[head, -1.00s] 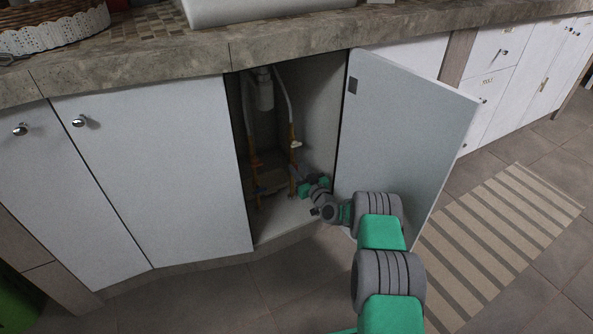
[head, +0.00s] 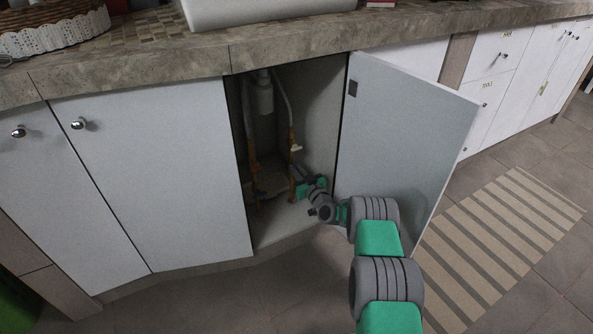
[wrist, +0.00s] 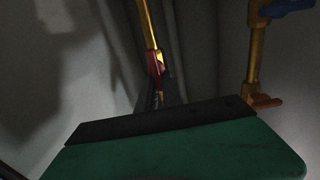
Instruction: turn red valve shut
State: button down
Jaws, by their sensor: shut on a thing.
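The red valve (wrist: 155,62) shows in the wrist view as a small red part on a thin brass pipe (wrist: 149,25), just beyond the dark front edge of my gripper. My gripper (wrist: 157,93) is shut on it; the fingers are mostly hidden behind the wide green and black gripper body. In the head view my gripper (head: 298,184) reaches low into the open sink cabinet, beside the right copper-coloured pipe (head: 292,165). The red valve cannot be made out there, so its handle's angle is unclear.
A second brass pipe (wrist: 254,60) with a blue handle (wrist: 286,8) stands at the right in the wrist view. The open cabinet door (head: 405,130) stands close to my arm's right. The cabinet's interior is dim. A striped mat (head: 505,240) lies on the tiled floor.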

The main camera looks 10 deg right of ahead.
jog(key=shift+m, duration=0.3)
jog(key=shift+w+d+f+m, duration=0.1)
jog(key=shift+d+f+m, duration=0.3)
jog(key=shift+m, duration=2.45)
jog(key=shift+w+d+f+m, duration=0.1)
jog(key=shift+d+f+m, duration=0.2)
jog(key=shift+m, duration=2.6)
jog(key=shift+w+d+f+m, duration=0.1)
jog(key=shift+d+f+m, duration=0.3)
jog(key=shift+m, duration=2.45)
jog(key=shift+a+f, duration=0.1)
jog(key=c, duration=1.5)
grip_release()
